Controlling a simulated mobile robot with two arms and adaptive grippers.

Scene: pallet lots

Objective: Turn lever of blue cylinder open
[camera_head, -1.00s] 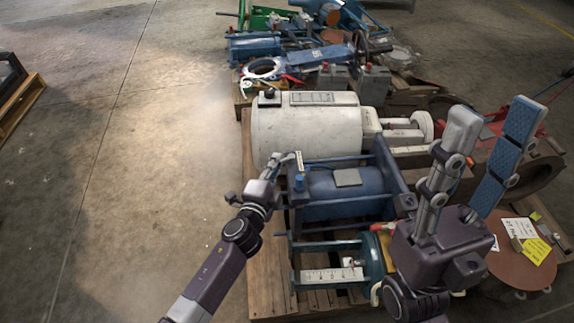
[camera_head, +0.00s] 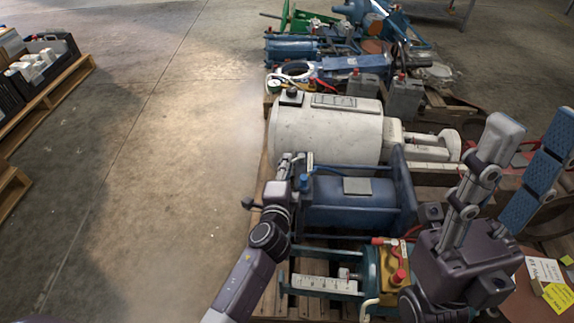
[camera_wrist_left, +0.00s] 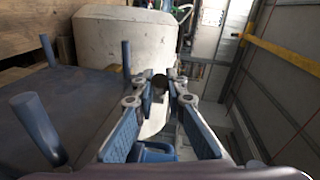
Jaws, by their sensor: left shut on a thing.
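The blue cylinder (camera_head: 350,208) lies on its side in a blue frame on a wooden pallet in the head view. At its left end is a blue fitting (camera_head: 303,183) with a pale upright lever (camera_head: 310,163). My left gripper (camera_head: 292,158) is at this end, beside the fitting. In the left wrist view, its two blue-padded fingers (camera_wrist_left: 162,88) are closed in around the pale lever (camera_wrist_left: 157,120), above the blue fitting (camera_wrist_left: 152,153). The fingers partly hide the lever. My right gripper (camera_head: 537,120) is raised at the right, its fingers spread apart and empty.
A white tank (camera_head: 325,135) with a black knob (camera_head: 292,95) lies just behind the cylinder. A smaller gauge-marked cylinder (camera_head: 325,284) lies in front. More machine parts are piled behind. The concrete floor (camera_head: 150,170) to the left is clear.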

